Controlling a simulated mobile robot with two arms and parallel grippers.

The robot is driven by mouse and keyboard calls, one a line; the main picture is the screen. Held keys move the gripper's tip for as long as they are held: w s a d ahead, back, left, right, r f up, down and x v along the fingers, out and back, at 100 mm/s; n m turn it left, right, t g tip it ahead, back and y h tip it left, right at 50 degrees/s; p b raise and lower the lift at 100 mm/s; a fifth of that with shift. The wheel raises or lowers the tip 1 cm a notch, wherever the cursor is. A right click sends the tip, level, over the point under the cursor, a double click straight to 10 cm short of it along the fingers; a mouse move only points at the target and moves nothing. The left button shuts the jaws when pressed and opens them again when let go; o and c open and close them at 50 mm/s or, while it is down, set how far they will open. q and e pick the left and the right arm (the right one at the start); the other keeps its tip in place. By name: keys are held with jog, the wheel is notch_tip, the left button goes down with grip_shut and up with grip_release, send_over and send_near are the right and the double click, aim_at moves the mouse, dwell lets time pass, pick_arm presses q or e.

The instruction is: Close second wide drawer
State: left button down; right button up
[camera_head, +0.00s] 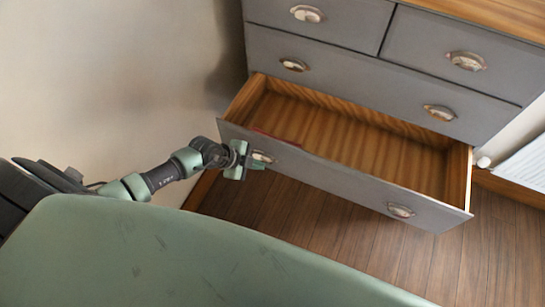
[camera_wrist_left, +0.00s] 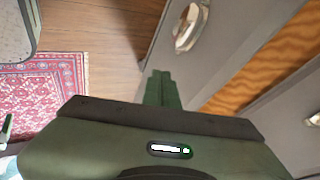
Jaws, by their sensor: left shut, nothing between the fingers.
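The lower wide drawer (camera_head: 335,182) of the grey dresser (camera_head: 345,85) is pulled well out. Its wooden inside shows, empty apart from a thin reddish strip by the front panel at the left. It has two metal cup handles, the left handle (camera_head: 262,157) and the right handle (camera_head: 401,210). My left gripper (camera_head: 240,160) is at the outer face of the drawer front, right beside the left handle; I cannot tell whether it touches. In the left wrist view its fingers (camera_wrist_left: 163,90) are shut and empty, with the drawer front (camera_wrist_left: 218,50) and a handle (camera_wrist_left: 189,27) just ahead.
The wide drawer above (camera_head: 360,85) and the two small top drawers are shut. A bare wall (camera_head: 110,80) stands left of the dresser. Wooden floor (camera_head: 300,215) is clear before the drawer. A red patterned rug (camera_wrist_left: 45,95) shows in the left wrist view.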

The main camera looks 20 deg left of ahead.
aim_at(280, 160)
pick_arm(q)
jog(key=shift+w+d+f+b, duration=0.2)
jog(key=shift+w+d+f, duration=0.15)
jog(key=shift+w+f, duration=0.65)
jog(key=shift+w+d+f+b, duration=0.25)
jog(key=shift+w+d+f, duration=0.25)
jog(key=shift+w, duration=0.8)
jog(key=shift+w+d+f+b, duration=0.25)
jog(key=shift+w+f, duration=0.65)
jog(key=shift+w, duration=0.25)
pick_arm(e)
jog(key=shift+a+f, duration=0.2)
jog(key=shift+f, duration=0.55)
pick_arm(q)
jog(key=shift+w, duration=0.1)
pick_arm(e)
jog(key=shift+f, duration=0.1)
